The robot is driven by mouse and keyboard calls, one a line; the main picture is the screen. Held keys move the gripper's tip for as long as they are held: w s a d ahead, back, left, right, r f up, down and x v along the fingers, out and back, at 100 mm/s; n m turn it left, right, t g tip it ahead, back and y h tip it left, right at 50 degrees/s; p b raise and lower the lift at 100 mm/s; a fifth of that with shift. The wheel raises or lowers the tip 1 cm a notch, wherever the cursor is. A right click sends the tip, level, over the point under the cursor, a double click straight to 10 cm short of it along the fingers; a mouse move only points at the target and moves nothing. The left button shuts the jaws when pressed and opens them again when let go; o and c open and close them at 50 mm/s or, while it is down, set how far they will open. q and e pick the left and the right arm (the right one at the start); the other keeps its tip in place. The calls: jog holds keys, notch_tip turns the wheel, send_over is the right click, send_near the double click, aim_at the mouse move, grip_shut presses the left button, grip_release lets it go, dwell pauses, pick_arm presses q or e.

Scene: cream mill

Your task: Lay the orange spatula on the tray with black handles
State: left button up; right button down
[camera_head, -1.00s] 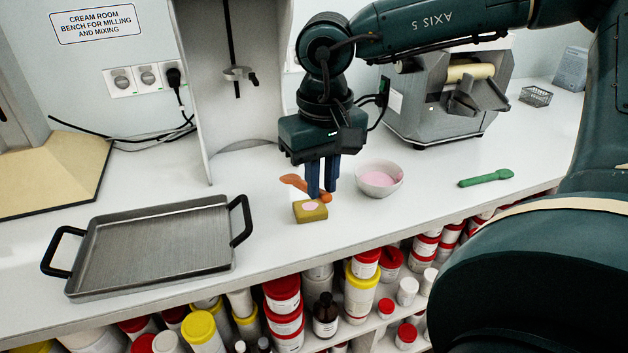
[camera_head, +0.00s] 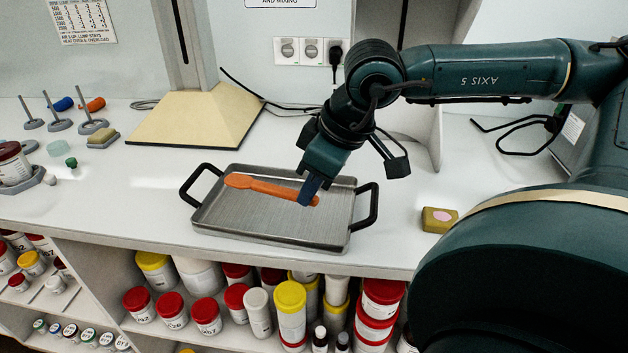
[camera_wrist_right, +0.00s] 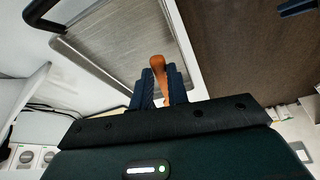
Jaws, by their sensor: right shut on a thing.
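The orange spatula (camera_head: 262,186) is held by its right end in my right gripper (camera_head: 309,192), which is shut on it. In the head view it lies across the area over the tray with black handles (camera_head: 285,231); I cannot tell whether it touches the tray floor. The tray is a shallow grey metal one on the white bench. In the right wrist view the spatula (camera_wrist_right: 158,68) sticks out between the blue fingers (camera_wrist_right: 160,88), with the tray (camera_wrist_right: 115,45) beyond it. My left gripper is not in view.
A yellow-brown block with a pink top (camera_head: 438,219) sits on the bench right of the tray. A beige stand base (camera_head: 190,118) is behind it. Upright pegs on bases (camera_head: 95,127) and a jar (camera_head: 12,165) are at left. Shelves of tubs lie below the bench edge.

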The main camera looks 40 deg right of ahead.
aim_at(310, 205)
jog(key=shift+w+a+f, duration=0.1)
jog(key=shift+a+f, duration=0.1)
jog(key=shift+f, duration=0.05)
notch_tip(310, 205, down, 3)
jog(key=shift+b, duration=1.25)
jog(key=shift+f, duration=0.4)
jog(key=shift+f+b, duration=0.4)
jog(key=shift+b, duration=0.1)
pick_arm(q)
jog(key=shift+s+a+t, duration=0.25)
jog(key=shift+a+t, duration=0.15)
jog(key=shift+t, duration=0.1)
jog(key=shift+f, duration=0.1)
